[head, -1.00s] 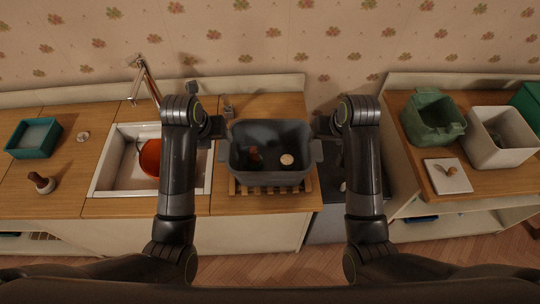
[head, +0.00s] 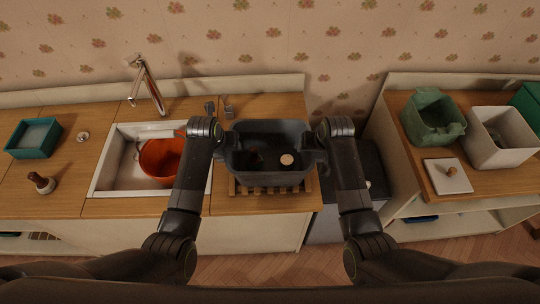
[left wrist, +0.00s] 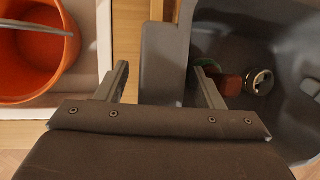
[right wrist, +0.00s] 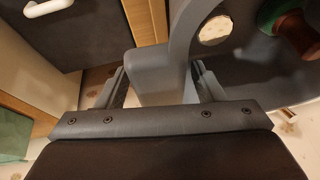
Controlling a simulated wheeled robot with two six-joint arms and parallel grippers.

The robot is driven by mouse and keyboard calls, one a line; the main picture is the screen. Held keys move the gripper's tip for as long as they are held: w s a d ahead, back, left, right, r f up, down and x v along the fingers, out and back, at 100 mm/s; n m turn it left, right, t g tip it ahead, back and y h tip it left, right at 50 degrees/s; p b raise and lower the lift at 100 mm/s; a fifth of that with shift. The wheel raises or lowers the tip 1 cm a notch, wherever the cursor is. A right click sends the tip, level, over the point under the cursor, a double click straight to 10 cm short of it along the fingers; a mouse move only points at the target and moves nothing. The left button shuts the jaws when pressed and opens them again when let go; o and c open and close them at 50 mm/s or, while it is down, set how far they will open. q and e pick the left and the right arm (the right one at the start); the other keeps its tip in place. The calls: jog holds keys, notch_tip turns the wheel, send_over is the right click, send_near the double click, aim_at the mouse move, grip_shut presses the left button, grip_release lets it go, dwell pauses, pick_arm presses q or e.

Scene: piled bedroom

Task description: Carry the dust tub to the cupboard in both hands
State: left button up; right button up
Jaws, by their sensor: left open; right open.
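The dark grey tub (head: 268,178) stands on a slatted wooden rack (head: 245,189) on the counter, with a pale round thing and small dark and red items inside. My left gripper (left wrist: 165,88) is open, its fingers on either side of the tub's left handle (left wrist: 163,50). My right gripper (right wrist: 158,88) is open, its fingers on either side of the right handle (right wrist: 152,72). Neither gripper is closed on its handle. In the head view, my wrists hide most of both handles. Which unit is the cupboard is unclear; an open-shelved unit (head: 470,208) stands at right.
Left of the tub is a white sink (head: 106,172) with an orange bucket (head: 160,160) and a tap (head: 148,85). On the right unit are a green tub (head: 433,118), a white bin (head: 500,138) and a white lid (head: 447,176). A dark-topped unit (head: 370,165) fills the gap between.

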pick_arm(q)
grip_shut()
pick_arm(e)
grip_shut()
